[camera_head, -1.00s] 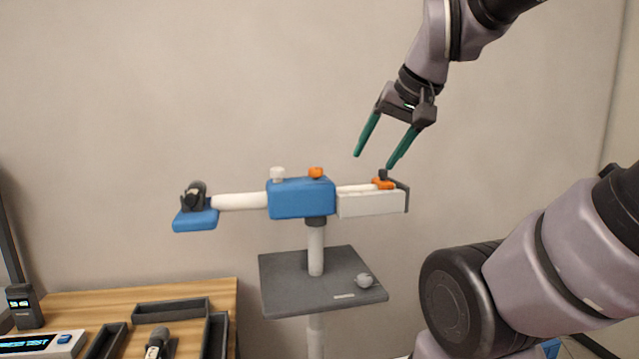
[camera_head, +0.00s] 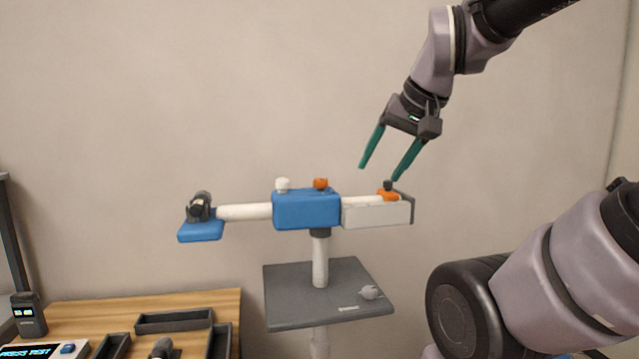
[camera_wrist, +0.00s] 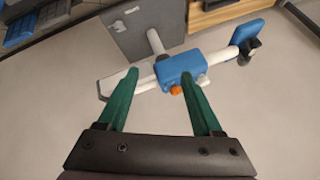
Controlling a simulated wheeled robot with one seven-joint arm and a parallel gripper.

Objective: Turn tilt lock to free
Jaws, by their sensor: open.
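In the wrist view the orange knob (camera_wrist: 176,90) and white knob (camera_wrist: 203,80) show beside the blue block (camera_wrist: 180,70). At the boom's right end is an orange piece (camera_head: 386,195) with a dark knob (camera_head: 388,185). My gripper (camera_head: 380,172) is open and empty, above that right end. Its green fingers (camera_wrist: 158,72) also show in the wrist view.
A grey plate (camera_head: 320,312) surrounds the post below, with a small light knob (camera_head: 370,292). A blue pad (camera_head: 201,231) holds a dark clamp-like part at the boom's left end. A wooden table (camera_head: 85,313) with dark trays stands lower left.

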